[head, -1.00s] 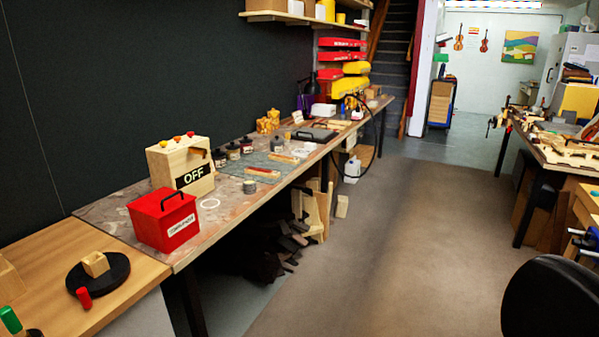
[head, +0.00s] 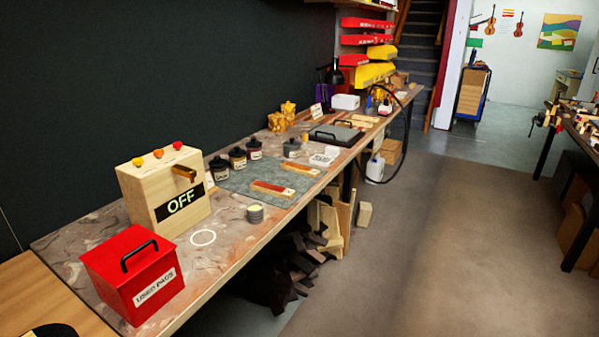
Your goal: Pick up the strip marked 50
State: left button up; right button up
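Two reddish-brown strips with pale ends lie on the grey mat (head: 238,178) on the long bench. The nearer strip (head: 272,190) lies toward the mat's front edge, and the farther strip (head: 298,169) lies beyond it to the right. Any number on them is too small to read, so I cannot tell which is marked 50. Neither of my grippers shows in the head view.
A red box labelled USED PADS (head: 130,275) and a wooden box marked OFF (head: 165,190) stand nearer on the bench (head: 228,240). Several dark jars (head: 238,160) line the mat's back. A small round tin (head: 255,214) stands in front. The floor (head: 400,240) to the right is clear.

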aim_at(291, 166)
jog(key=u, duration=0.85)
jog(key=i+l+u, duration=0.1)
jog(key=u, duration=0.25)
jog(key=l+u, duration=0.35)
jog(key=i+l+u, duration=0.1)
jog(key=l+u, duration=0.85)
jog(key=l, duration=0.15)
jog(key=k+l+u, duration=0.2)
jog(key=l, duration=0.25)
jog(key=l+u, duration=0.15)
jog(key=l, duration=0.3)
jog(key=k+l, duration=0.1)
jog(key=l, duration=0.25)
jog(key=k+l+u, duration=0.1)
jog(key=l, duration=0.3)
jog(key=k+l, duration=0.15)
jog(key=l, duration=0.2)
jog(key=k+l, duration=0.1)
jog(key=l, duration=0.25)
jog(key=k+l+u, duration=0.1)
jog(key=l, duration=0.25)
